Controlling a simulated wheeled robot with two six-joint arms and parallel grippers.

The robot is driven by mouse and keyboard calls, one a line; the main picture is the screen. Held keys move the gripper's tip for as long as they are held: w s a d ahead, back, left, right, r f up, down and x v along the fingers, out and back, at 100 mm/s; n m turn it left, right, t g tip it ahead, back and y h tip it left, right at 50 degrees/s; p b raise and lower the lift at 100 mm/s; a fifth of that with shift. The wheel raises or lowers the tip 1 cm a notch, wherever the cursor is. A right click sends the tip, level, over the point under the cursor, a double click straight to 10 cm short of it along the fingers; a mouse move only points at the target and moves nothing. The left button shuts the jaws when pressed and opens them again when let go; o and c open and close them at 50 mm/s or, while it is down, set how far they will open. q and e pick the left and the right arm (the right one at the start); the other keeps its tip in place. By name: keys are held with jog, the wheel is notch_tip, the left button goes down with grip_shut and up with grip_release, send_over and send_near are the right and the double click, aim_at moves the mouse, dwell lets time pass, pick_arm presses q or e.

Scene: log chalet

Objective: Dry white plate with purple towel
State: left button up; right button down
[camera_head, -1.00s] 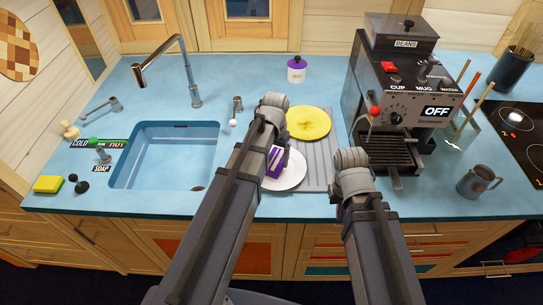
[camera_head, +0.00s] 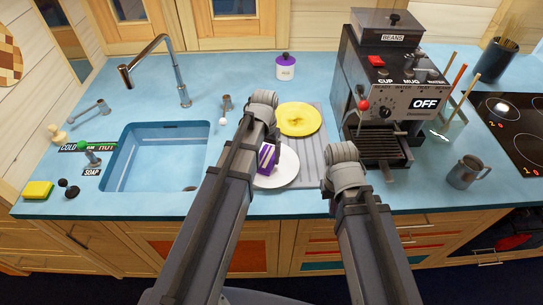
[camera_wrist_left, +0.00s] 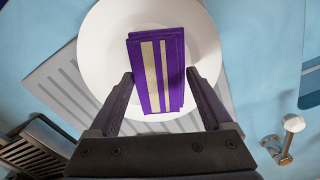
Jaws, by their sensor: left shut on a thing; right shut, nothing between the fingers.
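The purple towel (camera_head: 268,158), a folded block with pale stripes, is over the plate. My left gripper (camera_wrist_left: 160,75) is shut on the towel, one finger on each side; the towel (camera_wrist_left: 155,70) covers the middle of the plate (camera_wrist_left: 105,45) in the left wrist view. I cannot tell whether the towel touches the plate. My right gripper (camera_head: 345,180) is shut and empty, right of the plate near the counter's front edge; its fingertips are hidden.
A yellow plate (camera_head: 298,119) lies behind on the drainboard (camera_head: 310,150). The sink (camera_head: 155,160) and tap (camera_head: 180,75) are left. The coffee machine (camera_head: 390,95) stands right, with a grey mug (camera_head: 465,173) beyond. A sponge (camera_head: 38,190) is far left.

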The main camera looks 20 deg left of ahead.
pick_arm(q)
jog(key=shift+w+a, duration=0.1)
jog(key=shift+a, duration=0.65)
jog(key=shift+d, duration=0.15)
jog(key=shift+s+d+f, duration=0.1)
jog(key=shift+s+d, duration=0.05)
jog(key=shift+d, duration=0.9)
jog(key=shift+s+d, duration=0.15)
jog(key=shift+d, duration=0.9)
jog(key=shift+a, duration=0.15)
